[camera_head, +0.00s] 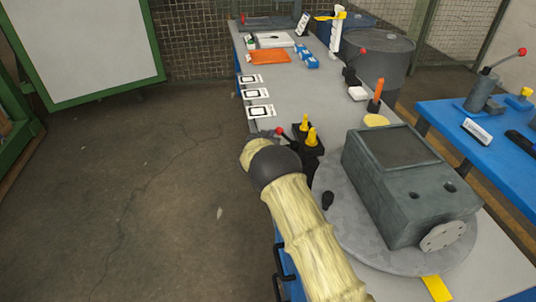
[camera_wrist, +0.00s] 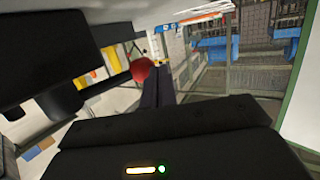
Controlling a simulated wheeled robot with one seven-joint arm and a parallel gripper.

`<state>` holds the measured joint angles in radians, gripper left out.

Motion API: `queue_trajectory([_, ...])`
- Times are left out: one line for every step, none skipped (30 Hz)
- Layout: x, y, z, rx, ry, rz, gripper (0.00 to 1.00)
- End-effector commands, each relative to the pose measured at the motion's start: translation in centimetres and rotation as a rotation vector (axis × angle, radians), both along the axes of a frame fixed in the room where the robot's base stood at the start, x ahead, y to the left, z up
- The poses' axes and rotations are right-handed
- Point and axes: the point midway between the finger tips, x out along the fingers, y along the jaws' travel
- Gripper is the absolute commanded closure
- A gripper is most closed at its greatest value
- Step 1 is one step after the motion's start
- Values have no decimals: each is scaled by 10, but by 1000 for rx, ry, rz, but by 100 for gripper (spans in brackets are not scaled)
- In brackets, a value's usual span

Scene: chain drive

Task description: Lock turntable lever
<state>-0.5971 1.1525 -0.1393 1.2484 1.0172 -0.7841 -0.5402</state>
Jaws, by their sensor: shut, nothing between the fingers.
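The grey round turntable (camera_head: 345,238) lies on the long table and carries a grey-green machine housing (camera_head: 410,195). A lever with a red knob (camera_head: 279,130) stands just behind my dark wrist, beside a black block with yellow pegs (camera_head: 311,137). Its lower part is partly hidden by my arm. In the wrist view a red knob (camera_wrist: 140,70) shows close to the left of my gripper's fingers (camera_wrist: 160,74). The fingers are shut and empty. I cannot tell whether they touch the knob. My gripper's fingers are hidden in the head view.
Three framed cards (camera_head: 256,94) lie along the table's left edge. An orange-topped peg (camera_head: 376,95) stands behind the turntable. A blue table (camera_head: 480,140) with another red-knobbed lever (camera_head: 522,52) stands at the right. The floor at left is clear, with a green-framed whiteboard (camera_head: 85,45) beyond.

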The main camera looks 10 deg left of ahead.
Motion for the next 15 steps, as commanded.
queue_trajectory([5, -4, -2, 1, 1, -3, 100])
queue_trajectory([7, -6, -2, 1, 1, -3, 100])
queue_trajectory([10, -7, -2, 1, 1, -2, 100])
queue_trajectory([12, -9, -2, 2, 1, -3, 100])
queue_trajectory([14, -11, -2, 1, 1, -4, 100])
queue_trajectory([17, -13, -1, 1, 0, -5, 100])
queue_trajectory([19, -14, -1, 0, 0, -5, 100])
queue_trajectory([20, -15, -1, 0, 0, -4, 100])
queue_trajectory([22, -16, -1, -1, 1, -4, 100])
queue_trajectory([24, -18, -1, 1, 1, -3, 100])
queue_trajectory([25, -18, -1, 0, 0, -3, 100])
queue_trajectory([27, -20, -1, 0, 0, -3, 100])
queue_trajectory([28, -21, -1, 0, 0, -4, 100])
queue_trajectory([29, -22, -1, 0, 0, -4, 100])
queue_trajectory([29, -23, -1, 0, 0, -4, 100])
